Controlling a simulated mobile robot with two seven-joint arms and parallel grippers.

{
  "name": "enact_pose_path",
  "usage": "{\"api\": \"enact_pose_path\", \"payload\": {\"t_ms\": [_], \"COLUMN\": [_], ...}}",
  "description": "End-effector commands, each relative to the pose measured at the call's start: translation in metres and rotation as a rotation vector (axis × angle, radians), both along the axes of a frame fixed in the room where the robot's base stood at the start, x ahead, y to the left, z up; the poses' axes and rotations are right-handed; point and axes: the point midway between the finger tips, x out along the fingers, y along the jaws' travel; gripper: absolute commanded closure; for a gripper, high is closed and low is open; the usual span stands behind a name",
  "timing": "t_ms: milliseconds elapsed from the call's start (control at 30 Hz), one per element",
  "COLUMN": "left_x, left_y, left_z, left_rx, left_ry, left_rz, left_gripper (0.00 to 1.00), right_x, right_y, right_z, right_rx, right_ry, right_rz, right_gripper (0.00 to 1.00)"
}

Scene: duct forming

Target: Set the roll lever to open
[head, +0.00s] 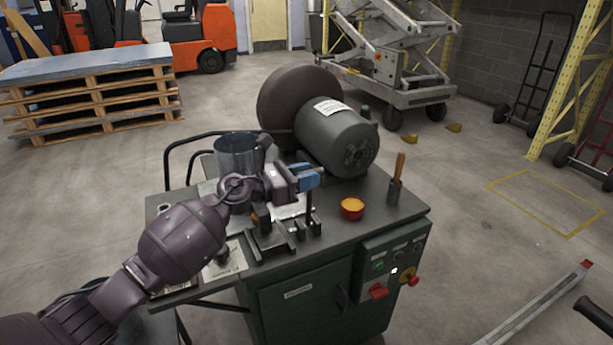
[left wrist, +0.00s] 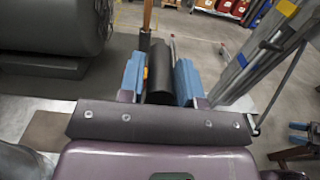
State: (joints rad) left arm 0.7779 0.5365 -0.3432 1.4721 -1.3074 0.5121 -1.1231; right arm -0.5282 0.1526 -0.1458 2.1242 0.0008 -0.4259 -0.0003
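My left gripper (head: 308,179) reaches over the green machine's top, its blue fingers around the upper end of an upright dark lever (head: 309,207). In the left wrist view the fingers (left wrist: 160,80) stand on either side of a black cylindrical grip (left wrist: 160,75). A narrow gap shows between the grip and the left finger, so the gripper looks open around it. The lever's foot is by a dark slotted bracket (head: 270,241). Blue finger-like parts, apparently my right gripper (left wrist: 300,132), show small at the right edge of the left wrist view; their opening is unclear.
A grey motor drum (head: 340,138) and large dark wheel stand behind the gripper. A red cup (head: 352,209) with orange contents and a wooden-handled tool (head: 398,170) stand to its right. A metal can (head: 238,157) stands left. Control buttons (head: 380,267) are on the front.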

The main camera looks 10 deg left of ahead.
Motion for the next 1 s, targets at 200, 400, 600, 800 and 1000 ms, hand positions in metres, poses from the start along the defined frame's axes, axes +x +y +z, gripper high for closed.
{"api": "enact_pose_path", "payload": {"t_ms": [200, 400, 600, 800, 1000], "left_x": [0.000, -0.001, -0.012, -0.034, -0.052], "left_y": [0.000, 0.001, 0.016, 0.046, 0.072], "left_z": [0.000, 0.000, -0.001, -0.001, -0.001], "left_rx": [0.000, 0.001, 0.002, 0.003, 0.002], "left_ry": [0.000, 0.001, 0.000, 0.000, 0.000], "left_rz": [0.000, 0.000, 0.001, 0.002, 0.001], "left_gripper": [0.49, 0.49, 0.49, 0.49, 0.49], "right_x": [-0.006, -0.009, -0.008, -0.005, -0.001], "right_y": [-0.002, -0.003, -0.003, -0.002, -0.001], "right_z": [-0.004, -0.006, -0.004, 0.000, 0.001], "right_rx": [-0.004, -0.004, -0.004, -0.003, -0.002], "right_ry": [0.015, 0.022, 0.018, 0.010, 0.002], "right_rz": [-0.002, -0.004, -0.003, -0.003, 0.000], "right_gripper": [0.49, 0.49, 0.49, 0.49, 0.49]}}
